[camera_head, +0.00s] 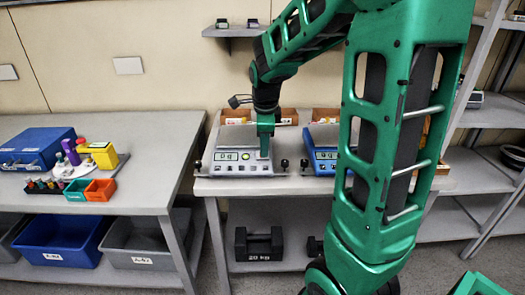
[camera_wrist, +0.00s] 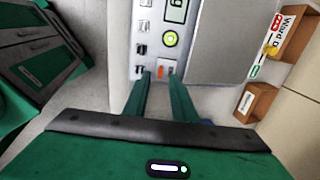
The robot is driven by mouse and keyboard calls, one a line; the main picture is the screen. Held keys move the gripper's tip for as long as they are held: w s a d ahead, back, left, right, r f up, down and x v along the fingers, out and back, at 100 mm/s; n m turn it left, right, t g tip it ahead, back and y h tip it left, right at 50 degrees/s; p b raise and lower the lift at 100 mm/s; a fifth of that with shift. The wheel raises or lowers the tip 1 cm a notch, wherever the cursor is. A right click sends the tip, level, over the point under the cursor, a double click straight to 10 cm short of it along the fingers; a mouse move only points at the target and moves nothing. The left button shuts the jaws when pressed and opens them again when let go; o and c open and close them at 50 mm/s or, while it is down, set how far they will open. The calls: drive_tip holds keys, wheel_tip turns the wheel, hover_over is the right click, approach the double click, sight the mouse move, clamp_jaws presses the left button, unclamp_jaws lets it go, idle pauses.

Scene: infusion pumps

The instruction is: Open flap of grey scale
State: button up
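The grey scale (camera_head: 238,168) stands on the workbench in the head view, with a lit display and a round yellow-green button on its front panel. My gripper (camera_head: 265,150) points down at the right part of that panel. In the wrist view my gripper's (camera_wrist: 161,78) two green fingers are apart, with their tips at the panel's edge. A small pale square with a red mark (camera_wrist: 167,67) lies at the fingertips; I cannot tell if it is the flap or whether the fingers touch it. The grey scale (camera_wrist: 182,62) and its plate fill the upper middle there.
A blue scale (camera_head: 324,166) stands just right of the grey one. Cardboard boxes (camera_head: 288,117) stand behind. A left table (camera_head: 150,160) holds a blue case (camera_head: 36,148) and small bins. A 20 kg weight (camera_head: 259,243) sits on the lower shelf.

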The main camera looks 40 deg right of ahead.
drive_tip(key=shift+x, duration=1.35)
drive_tip(key=shift+c, duration=0.3)
clamp_jaws()
drive_tip(key=shift+d, duration=0.15)
